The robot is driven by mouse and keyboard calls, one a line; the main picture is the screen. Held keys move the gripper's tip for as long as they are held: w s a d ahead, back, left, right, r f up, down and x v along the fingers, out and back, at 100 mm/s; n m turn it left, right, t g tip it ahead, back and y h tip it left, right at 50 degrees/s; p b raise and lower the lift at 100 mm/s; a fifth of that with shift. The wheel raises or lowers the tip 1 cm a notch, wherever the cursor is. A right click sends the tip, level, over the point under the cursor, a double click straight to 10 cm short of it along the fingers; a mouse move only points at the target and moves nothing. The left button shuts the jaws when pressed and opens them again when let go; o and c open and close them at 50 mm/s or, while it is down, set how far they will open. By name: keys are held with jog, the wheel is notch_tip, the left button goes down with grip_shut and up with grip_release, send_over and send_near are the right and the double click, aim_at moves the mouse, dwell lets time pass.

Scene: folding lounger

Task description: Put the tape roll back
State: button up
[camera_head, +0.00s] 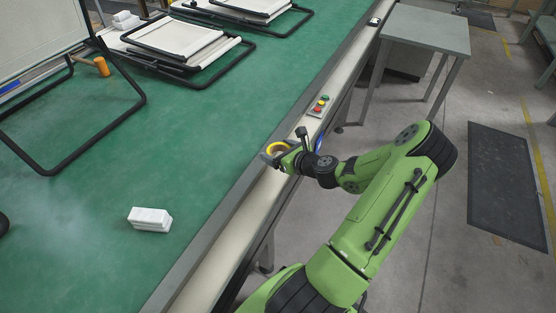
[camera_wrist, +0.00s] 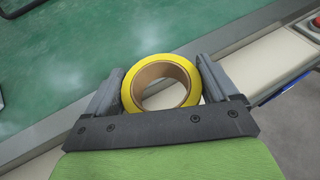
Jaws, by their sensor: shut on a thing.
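A yellow tape roll (camera_wrist: 133,72) with a brown core sits between the two fingers of my gripper (camera_wrist: 160,85) in the wrist view, its hole facing the camera. My gripper is shut on it, one finger on each side. In the head view the tape roll (camera_head: 271,147) shows as a small yellow ring at the end of my green arm. There my gripper (camera_head: 274,152) is over the cream edge strip of the green table, near the table's grey border. How high the roll is above the strip is hard to tell.
The green table (camera_head: 190,115) carries a white block (camera_head: 150,219), black lounger frames (camera_head: 130,105) and an orange cylinder (camera_head: 101,66). A control box with coloured buttons (camera_head: 319,106) sits on the cream edge strip (camera_head: 232,238) just beyond my gripper. The table's middle is mostly clear.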

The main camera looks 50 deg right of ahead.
jog(key=shift+f, duration=0.95)
jog(key=shift+s+f+b, duration=0.1)
jog(key=shift+f+b, duration=0.3)
jog(key=shift+f, duration=0.2)
